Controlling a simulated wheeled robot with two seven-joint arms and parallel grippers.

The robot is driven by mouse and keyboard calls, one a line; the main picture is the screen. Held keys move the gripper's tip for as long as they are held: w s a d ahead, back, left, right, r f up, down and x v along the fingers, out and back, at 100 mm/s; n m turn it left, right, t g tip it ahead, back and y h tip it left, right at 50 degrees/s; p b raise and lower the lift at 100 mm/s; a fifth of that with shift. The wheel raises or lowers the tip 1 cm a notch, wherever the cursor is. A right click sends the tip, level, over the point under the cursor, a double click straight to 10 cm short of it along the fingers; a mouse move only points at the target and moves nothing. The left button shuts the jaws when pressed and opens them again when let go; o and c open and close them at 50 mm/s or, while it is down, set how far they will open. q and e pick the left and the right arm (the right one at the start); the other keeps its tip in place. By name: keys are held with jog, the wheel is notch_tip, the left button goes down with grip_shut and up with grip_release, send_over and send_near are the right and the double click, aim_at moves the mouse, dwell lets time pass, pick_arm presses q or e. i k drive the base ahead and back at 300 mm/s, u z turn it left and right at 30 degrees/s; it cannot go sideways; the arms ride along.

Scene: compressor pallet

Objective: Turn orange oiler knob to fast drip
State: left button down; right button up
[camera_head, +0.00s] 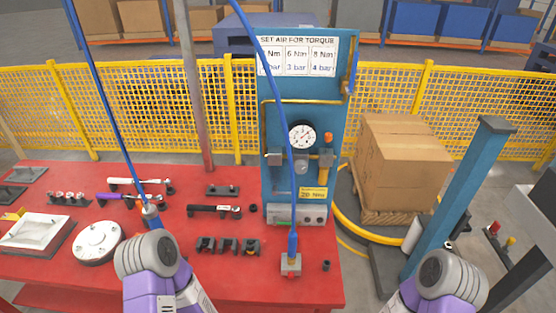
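The orange oiler knob (328,137) sits at the right of the air unit on the blue panel (275,120), on top of a yellow-amber oiler body (326,160). It is small, and its dial position cannot be read. A round white gauge (302,135) is just left of it. My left arm shows at the lower left over the red table and my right arm at the lower right. Neither arm is near the knob. Both grippers are out of view, so their state is hidden.
The red table (95,185) holds several tools and fixtures. Blue hoses hang in front, one (284,110) crossing the panel just left of the gauge. A yellow fence (150,100) runs behind.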

aim_at(328, 137)
jog(key=u, duration=1.7)
jog(key=k, duration=0.75)
jog(key=z, duration=1.05)
jog(key=i, duration=0.5)
